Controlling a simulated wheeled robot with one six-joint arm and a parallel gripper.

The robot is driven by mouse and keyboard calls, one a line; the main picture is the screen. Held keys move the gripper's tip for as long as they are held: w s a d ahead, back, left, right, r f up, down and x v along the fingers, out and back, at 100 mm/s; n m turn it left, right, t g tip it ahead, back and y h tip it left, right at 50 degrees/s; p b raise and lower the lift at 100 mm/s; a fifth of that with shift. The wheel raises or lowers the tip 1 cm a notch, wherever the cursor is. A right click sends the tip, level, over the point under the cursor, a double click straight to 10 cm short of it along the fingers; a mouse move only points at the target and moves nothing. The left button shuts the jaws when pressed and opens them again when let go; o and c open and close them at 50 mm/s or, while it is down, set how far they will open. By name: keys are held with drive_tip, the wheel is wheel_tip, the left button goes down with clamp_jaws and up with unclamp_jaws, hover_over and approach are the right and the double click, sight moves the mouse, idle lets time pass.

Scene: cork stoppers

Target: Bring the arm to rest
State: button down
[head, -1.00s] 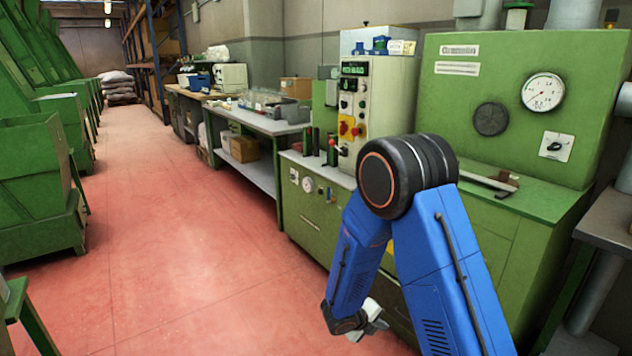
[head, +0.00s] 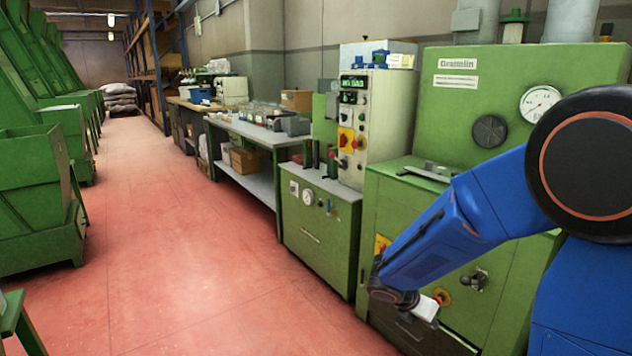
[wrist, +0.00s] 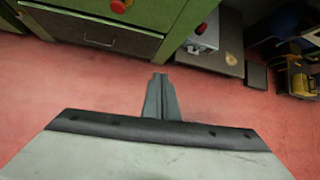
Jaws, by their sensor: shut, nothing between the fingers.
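My blue arm (head: 450,225) is bent on the right side of the head view, with its black elbow joint at the right edge. The forearm slopes down and left in front of the green machine (head: 475,110). My gripper (head: 436,304) is at its lower end, in front of the machine's lower front; whether it is near or touching the panel is hard to tell. In the wrist view the gripper (wrist: 160,78) has its fingers together and empty, with red floor below them.
A green cabinet with a control box (head: 373,115) stands left of the machine. A grey bench (head: 262,132) is farther back. Green bins (head: 35,205) line the left. The red floor (head: 170,240) between is clear.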

drive_tip(key=s+r+m+y, duration=0.2)
drive_tip(key=s+r+m, duration=0.3)
drive_tip(key=s+m, duration=0.3)
drive_tip(key=s+a+r+m+t+y, duration=0.1)
drive_tip(key=s+r+m+y, duration=0.1)
drive_tip(key=s+r+m, duration=0.3)
drive_tip(key=s+r+m+t+y, duration=0.1)
drive_tip(key=s+r+m+y, duration=0.2)
drive_tip(key=s+m, duration=0.9)
wheel_tip(320, 180, up, 3)
drive_tip(key=shift+s+a+f+m, duration=0.1)
drive_tip(key=shift+s+a+m, duration=0.15)
drive_tip(key=shift+a+m, duration=0.15)
